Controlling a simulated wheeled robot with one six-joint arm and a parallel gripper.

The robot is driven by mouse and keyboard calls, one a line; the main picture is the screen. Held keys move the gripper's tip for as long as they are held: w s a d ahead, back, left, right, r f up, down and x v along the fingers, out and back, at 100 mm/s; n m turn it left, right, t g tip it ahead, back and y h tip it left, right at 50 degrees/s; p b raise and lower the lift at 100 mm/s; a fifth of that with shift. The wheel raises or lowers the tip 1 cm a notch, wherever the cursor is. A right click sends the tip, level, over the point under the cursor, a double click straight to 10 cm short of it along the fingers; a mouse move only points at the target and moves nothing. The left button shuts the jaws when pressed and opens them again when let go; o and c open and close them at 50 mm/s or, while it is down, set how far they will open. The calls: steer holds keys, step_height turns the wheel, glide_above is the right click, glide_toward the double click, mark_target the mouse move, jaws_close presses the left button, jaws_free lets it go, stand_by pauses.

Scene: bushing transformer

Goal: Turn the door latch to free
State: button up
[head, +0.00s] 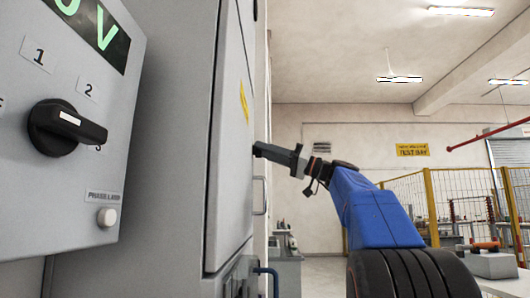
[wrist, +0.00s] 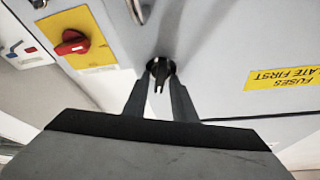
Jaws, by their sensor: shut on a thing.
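The grey cabinet door (head: 228,130) stands edge-on in the head view and looks flush with its frame. In the wrist view the door face (wrist: 215,45) fills much of the picture. The small dark door latch (wrist: 160,80) sits in a round dark seat on that face. My gripper (wrist: 160,70) has one finger on each side of the latch and is shut on it. In the head view my gripper (head: 258,150) reaches the door from the right, and the latch is hidden there. The fingertips cover part of the latch, so its exact angle is hard to tell.
A red rotary knob (wrist: 72,42) on a yellow plate and a metal handle (wrist: 137,8) are near the latch. A yellow label (wrist: 285,78) is to the right. A control box with a black selector knob (head: 66,127) stands at left. Yellow fencing (head: 465,195) is behind.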

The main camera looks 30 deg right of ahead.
steer(key=m+h, duration=0.2)
steer(key=m, duration=0.2)
steer(key=m+t+h, duration=0.1)
steer(key=m+h, duration=0.1)
steer(key=m, duration=0.3)
steer(key=shift+r+m, duration=0.1)
steer(key=shift+m, duration=0.2)
steer(key=m+h, duration=0.1)
steer(key=m, duration=0.2)
steer(key=m+h, duration=0.1)
steer(key=m, duration=0.3)
steer(key=shift+g+h, duration=0.3)
steer(key=shift+g, duration=0.1)
steer(key=o, duration=0.7)
steer(key=shift+s, duration=0.1)
steer(key=v, duration=1.7)
steer(key=shift+d, duration=0.15)
